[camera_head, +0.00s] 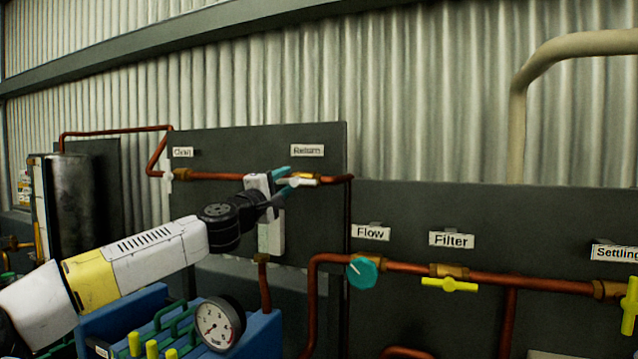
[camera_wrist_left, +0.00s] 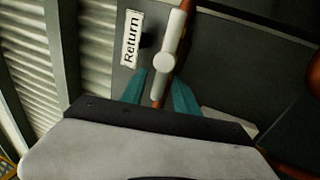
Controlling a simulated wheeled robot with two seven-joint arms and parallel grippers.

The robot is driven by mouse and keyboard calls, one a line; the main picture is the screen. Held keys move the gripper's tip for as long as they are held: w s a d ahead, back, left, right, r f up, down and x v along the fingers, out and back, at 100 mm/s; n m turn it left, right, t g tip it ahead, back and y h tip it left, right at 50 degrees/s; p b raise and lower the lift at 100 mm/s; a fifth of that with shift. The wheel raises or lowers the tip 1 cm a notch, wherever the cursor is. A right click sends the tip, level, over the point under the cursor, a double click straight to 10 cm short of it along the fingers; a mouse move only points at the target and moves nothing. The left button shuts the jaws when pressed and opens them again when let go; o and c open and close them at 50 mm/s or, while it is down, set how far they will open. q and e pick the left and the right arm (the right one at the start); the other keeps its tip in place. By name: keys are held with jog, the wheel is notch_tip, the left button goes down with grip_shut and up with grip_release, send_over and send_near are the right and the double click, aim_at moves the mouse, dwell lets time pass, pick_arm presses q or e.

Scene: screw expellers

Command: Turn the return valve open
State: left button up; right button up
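The return valve has a white bar handle (camera_head: 304,182) with a round hub, under the "Return" label (camera_head: 307,150) on the dark panel. In the left wrist view the handle (camera_wrist_left: 163,62) lies roughly along the copper pipe. My left gripper (camera_head: 287,180) is at the valve, its teal fingers spread. In the left wrist view, its fingertips (camera_wrist_left: 161,82) stand on either side of the handle's near end, with gaps that look clear. My right gripper is not in view.
Another white-handled valve (camera_head: 169,175) sits left on the same pipe. Lower right are a teal flow knob (camera_head: 362,272), a yellow filter handle (camera_head: 449,284) and copper pipes. A pressure gauge (camera_head: 218,323) and blue machine (camera_head: 262,335) stand below my left arm.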

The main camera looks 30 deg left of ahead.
pick_arm(q)
jog(key=a+v, duration=0.1)
jog(key=v, duration=0.6)
jog(key=shift+s+d, duration=0.4)
jog(key=shift+d, duration=0.15)
jog(key=s+d+f+m+g+h, duration=0.1)
jog(key=s+d+m+g+h, duration=0.25)
jog(key=d+m, duration=0.6)
jog(key=s+d+f+m+g+h, duration=0.15)
jog(key=d+m+h, duration=0.3)
jog(key=d, duration=1.05)
jog(key=s+d+f+m+g+y, duration=0.1)
jog(key=s+d+f+m+g, duration=0.2)
jog(key=f, duration=0.6)
jog(key=s+d+f+m+g+y, duration=0.2)
jog(key=d+f+g, duration=0.4)
jog(key=f, duration=0.3)
jog(key=s+m, duration=0.1)
jog(key=s, duration=0.1)
jog(key=shift+s+f+g, duration=0.15)
jog(key=shift+s+g, duration=0.15)
jog(key=shift+s, duration=0.05)
